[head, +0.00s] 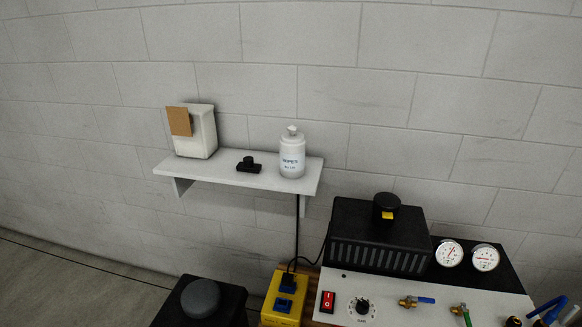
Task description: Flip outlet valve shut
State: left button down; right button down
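Two small brass valves sit on the white front panel (395,313) of a machine at the bottom right. One valve (408,302) has a blue lever that points right, about level in the picture. The other valve (458,310) has a green lever that points down and slightly right. I cannot read any label that tells which one is the outlet valve. Two round white gauges (449,253) with red needles stand behind the valves. Neither of my grippers shows in the head view.
A black vented box with a black knob (386,206) stands behind the panel. The panel has a red switch (328,301) and a dial (362,307). A yellow socket box (283,299) is left of it. Blue handles (550,310) show bottom right. A wall shelf (225,174) holds a bottle (292,155).

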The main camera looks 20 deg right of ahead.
aim_at(430, 301)
jog(key=i+j+z, duration=0.1)
jog(key=z, duration=1.95)
jog(key=j, duration=0.05)
